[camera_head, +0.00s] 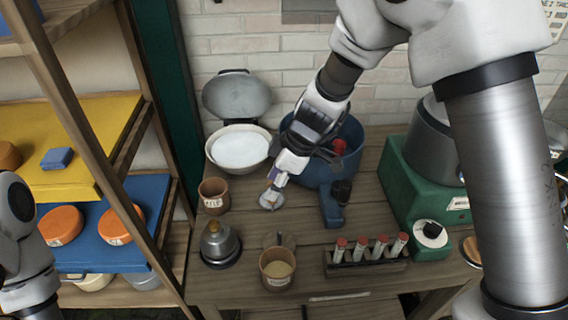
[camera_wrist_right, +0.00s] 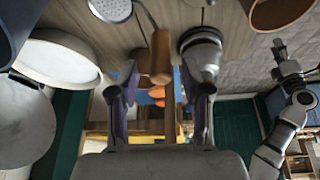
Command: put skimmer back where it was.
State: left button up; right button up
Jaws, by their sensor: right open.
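The skimmer has a round perforated metal head (camera_head: 270,201) and a wooden handle (camera_wrist_right: 161,55). In the head view the head is at or just above the wooden table, in front of the blue pot. My right gripper (camera_head: 280,175) is open over the handle end. In the right wrist view the handle end shows between the spread fingers (camera_wrist_right: 160,95), with gaps on both sides. Whether the skimmer rests on the table is hard to tell. My left arm shows at the left edge of the head view; its gripper's jaws cannot be made out.
A white bowl (camera_head: 226,164), a blue pot (camera_head: 350,132), a brown cup (camera_head: 211,203), a metal bell-shaped weight (camera_head: 219,240) and a labelled pot (camera_head: 276,283) surround the gripper. A tube rack (camera_head: 367,268) and green machine (camera_head: 395,195) stand right. Shelving (camera_head: 127,205) is left.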

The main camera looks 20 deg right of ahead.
jog(key=v, duration=1)
jog(key=shift+r, duration=0.25)
jog(key=shift+s+d, duration=0.15)
dwell(0.4)
